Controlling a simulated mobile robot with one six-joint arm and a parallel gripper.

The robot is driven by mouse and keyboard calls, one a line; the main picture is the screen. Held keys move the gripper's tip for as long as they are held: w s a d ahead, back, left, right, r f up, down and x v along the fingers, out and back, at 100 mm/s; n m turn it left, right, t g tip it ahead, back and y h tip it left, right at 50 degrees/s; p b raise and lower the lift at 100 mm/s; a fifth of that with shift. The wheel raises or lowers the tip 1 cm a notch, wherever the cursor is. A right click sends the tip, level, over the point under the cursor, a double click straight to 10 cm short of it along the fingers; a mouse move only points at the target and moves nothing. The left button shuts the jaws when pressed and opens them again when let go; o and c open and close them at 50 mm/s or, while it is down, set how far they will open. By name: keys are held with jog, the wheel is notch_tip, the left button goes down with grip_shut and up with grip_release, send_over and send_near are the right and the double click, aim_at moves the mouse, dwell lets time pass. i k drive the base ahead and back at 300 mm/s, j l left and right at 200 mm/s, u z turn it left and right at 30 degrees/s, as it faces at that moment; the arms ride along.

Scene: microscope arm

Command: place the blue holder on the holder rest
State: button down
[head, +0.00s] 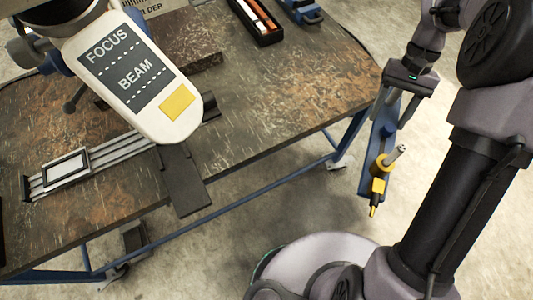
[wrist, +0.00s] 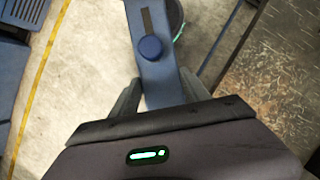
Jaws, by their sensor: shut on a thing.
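My gripper (head: 391,106) is shut on the blue holder (head: 372,158), a long flat blue bar that hangs down in the air to the right of the workbench. Near its lower end are a yellow ring, a short metal rod and a yellow nozzle with a dark band (head: 377,187). In the wrist view the holder (wrist: 162,80) sits between my fingers, with a slot and a round blue knob on it. A dark flat bracket (head: 183,180) juts over the bench's front edge; I cannot tell if it is the holder rest.
The worn workbench (head: 270,95) fills the left. A white panel marked FOCUS and BEAM (head: 135,75) overhangs it. A slotted metal rail (head: 100,160), an open tool box (head: 257,20) and a blue item (head: 302,10) lie on it. Open concrete floor surrounds the held holder.

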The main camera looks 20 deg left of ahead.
aim_at(188, 192)
jog(key=k+j+z, duration=0.2)
jog(key=z, duration=0.25)
jog(key=k+j+z, duration=0.1)
jog(key=k+z, duration=1.1)
jog(key=k+l+z, duration=0.15)
jog(key=k+z, duration=0.15)
jog(key=k, duration=0.15)
jog(key=k+l+z, duration=0.2)
jog(key=k+z, duration=0.35)
jog(key=z, duration=0.2)
jog(key=k+z, duration=0.2)
jog(key=z, duration=0.2)
jog(key=k+j+u, duration=0.1)
jog(key=u, duration=0.2)
jog(key=k+j+u, duration=0.1)
jog(key=u, duration=0.15)
jog(key=j+u, duration=0.1)
jog(key=u, duration=0.35)
jog(key=k+j+u, duration=0.1)
jog(key=u, duration=0.35)
jog(key=j+u, duration=0.1)
jog(key=u, duration=0.35)
jog(key=j+u, duration=0.1)
jog(key=u, duration=0.3)
jog(key=i, duration=0.45)
